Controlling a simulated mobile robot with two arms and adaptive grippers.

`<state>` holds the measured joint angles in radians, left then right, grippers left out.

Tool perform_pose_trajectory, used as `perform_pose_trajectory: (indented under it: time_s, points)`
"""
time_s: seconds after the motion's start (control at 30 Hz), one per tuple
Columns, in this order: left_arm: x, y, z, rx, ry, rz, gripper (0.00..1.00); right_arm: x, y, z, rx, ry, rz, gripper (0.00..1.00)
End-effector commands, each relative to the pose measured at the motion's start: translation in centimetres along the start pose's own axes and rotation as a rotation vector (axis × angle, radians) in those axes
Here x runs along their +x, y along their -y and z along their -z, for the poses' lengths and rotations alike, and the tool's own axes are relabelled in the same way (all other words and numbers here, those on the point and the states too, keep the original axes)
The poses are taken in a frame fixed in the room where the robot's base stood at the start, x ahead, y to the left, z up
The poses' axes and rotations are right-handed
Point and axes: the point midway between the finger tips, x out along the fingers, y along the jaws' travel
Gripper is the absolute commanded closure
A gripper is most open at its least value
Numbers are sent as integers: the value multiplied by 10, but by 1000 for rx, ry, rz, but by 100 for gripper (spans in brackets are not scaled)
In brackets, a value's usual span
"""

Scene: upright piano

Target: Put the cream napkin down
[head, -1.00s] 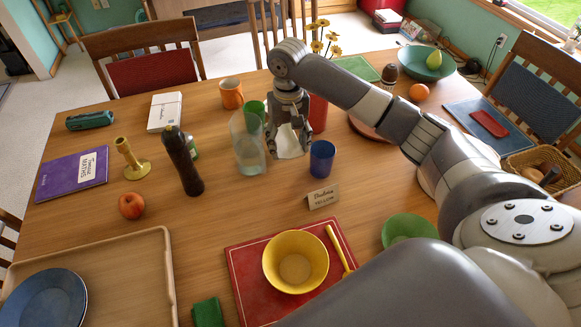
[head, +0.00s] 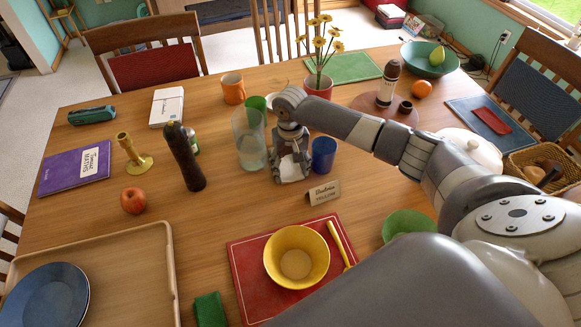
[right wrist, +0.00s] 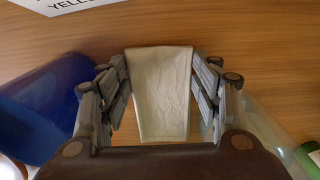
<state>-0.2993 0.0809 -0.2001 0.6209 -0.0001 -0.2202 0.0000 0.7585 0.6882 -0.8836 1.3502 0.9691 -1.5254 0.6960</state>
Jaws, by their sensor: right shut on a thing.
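The cream napkin (right wrist: 160,92) is between the fingers of my right gripper (right wrist: 160,95) in the right wrist view, with the wood table close beneath it. In the head view my right gripper (head: 291,172) is low over the table, between the clear glass pitcher and the blue cup. A pale bit of the napkin (head: 292,178) shows at its fingertips. The gripper is shut on the napkin. I cannot tell whether the napkin touches the table. My left gripper is not in view.
The blue cup (head: 323,155) is close on the right of the gripper, and the clear pitcher (head: 249,143) close on its left. A name card (head: 323,192) stands just in front. The table (head: 230,205) is bare toward the front left of the gripper.

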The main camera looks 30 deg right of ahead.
Motion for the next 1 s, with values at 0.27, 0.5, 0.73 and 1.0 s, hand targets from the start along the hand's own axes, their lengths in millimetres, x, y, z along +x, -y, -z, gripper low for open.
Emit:
perform_pose_trajectory:
  time_s: [0.27,0.5,0.73,1.0]
  points:
    - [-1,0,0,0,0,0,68,3,0,0,-1,1,0,33]
    - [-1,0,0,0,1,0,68,3,0,0,0,1,0,33]
    - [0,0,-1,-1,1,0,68,-15,0,1,-1,-2,1,33]
    - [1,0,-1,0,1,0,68,-73,0,1,-1,-4,2,33]
